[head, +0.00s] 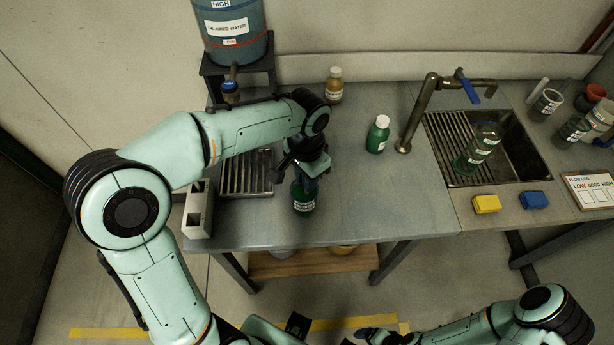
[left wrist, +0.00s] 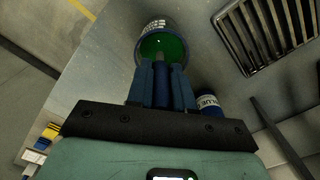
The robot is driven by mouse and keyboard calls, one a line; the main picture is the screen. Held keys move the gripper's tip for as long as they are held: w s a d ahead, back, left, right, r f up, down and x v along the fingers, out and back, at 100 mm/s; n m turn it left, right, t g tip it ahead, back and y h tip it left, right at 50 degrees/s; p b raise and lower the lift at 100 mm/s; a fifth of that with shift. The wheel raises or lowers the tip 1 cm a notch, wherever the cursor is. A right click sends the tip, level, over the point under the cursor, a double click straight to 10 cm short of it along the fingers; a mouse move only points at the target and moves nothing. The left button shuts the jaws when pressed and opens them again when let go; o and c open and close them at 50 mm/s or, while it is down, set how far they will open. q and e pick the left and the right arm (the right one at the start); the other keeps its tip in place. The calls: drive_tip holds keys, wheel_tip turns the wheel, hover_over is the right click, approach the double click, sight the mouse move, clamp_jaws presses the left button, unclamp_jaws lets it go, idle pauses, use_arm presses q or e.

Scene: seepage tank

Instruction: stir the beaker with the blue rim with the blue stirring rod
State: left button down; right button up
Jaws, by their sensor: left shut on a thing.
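The beaker (head: 304,198) holds green liquid and stands near the table's front edge. In the left wrist view the beaker (left wrist: 164,46) shows a bluish rim and white markings. My left gripper (head: 312,178) is above the beaker, pointing down. I cannot tell how deep the rod's tip is. A blue cylinder (left wrist: 208,101) with a label shows beside the fingers. My right gripper (head: 376,334) is partly in view at the bottom.
A grey block with holes (head: 198,212) and a drain rack (head: 247,176) are left of the beaker. A green bottle (head: 378,134) and an amber bottle (head: 334,86) stand behind. The faucet (head: 411,120) and sink are to the right. The table between beaker and sink is clear.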

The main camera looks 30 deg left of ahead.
use_arm(q)
drive_tip(key=shift+s+a, duration=0.15)
drive_tip(key=shift+s, duration=0.2)
use_arm(e)
drive_tip(key=shift+s+f, duration=0.1)
drive_tip(key=shift+s, duration=0.1)
use_arm(q)
drive_tip(key=shift+w, duration=0.15)
use_arm(e)
drive_tip(key=shift+w, duration=0.1)
use_arm(q)
drive_tip(key=shift+r+p, duration=0.3)
drive_tip(key=shift+r, duration=0.2)
drive_tip(key=shift+r+p, duration=1.25)
drive_tip(key=shift+r, duration=0.8)
drive_tip(key=shift+r+p, duration=0.95)
drive_tip(key=shift+r, duration=0.75)
drive_tip(key=shift+f, duration=0.1)
use_arm(e)
drive_tip(key=w+r, duration=0.5)
drive_tip(key=r, duration=0.1)
drive_tip(key=shift+r+t, duration=0.25)
drive_tip(key=shift+t, duration=0.05)
